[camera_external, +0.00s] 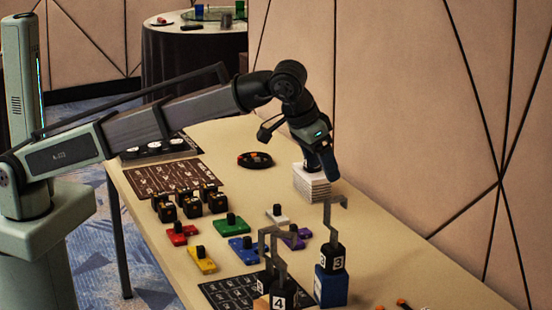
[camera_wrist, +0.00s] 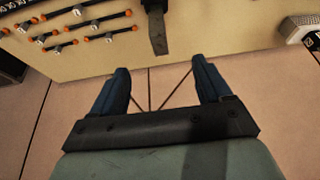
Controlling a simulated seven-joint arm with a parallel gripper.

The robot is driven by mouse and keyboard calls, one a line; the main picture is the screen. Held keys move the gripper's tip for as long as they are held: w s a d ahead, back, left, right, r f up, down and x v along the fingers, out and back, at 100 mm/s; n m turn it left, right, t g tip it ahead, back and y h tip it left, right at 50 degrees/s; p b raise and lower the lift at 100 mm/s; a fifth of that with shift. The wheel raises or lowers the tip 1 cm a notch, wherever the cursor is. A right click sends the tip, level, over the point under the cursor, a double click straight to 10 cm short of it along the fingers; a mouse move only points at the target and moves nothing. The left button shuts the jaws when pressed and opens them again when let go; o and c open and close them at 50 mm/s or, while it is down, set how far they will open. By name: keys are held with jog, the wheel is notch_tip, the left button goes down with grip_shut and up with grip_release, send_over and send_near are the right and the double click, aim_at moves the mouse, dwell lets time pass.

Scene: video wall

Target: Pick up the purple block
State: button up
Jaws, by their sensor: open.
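The purple block (camera_external: 295,242), with a black knob on top, sits on the table among other coloured blocks in the external view. It is partly hidden behind a grey hook. My gripper (camera_external: 328,172) is above the far side of the table, up and to the right of the purple block and apart from it. In the wrist view my gripper (camera_wrist: 161,75) shows two blue fingers spread apart with nothing between them. The purple block does not show in the wrist view.
White (camera_external: 277,216), green (camera_external: 231,227), blue (camera_external: 245,251), red (camera_external: 182,234) and yellow (camera_external: 201,260) blocks stand near it. Upright hooks on numbered black blocks (camera_external: 333,257) rise in front. A white ribbed box (camera_external: 312,186) is beneath my gripper. The wall (camera_external: 430,130) borders the table.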

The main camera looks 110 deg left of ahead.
jog(key=o, duration=0.4)
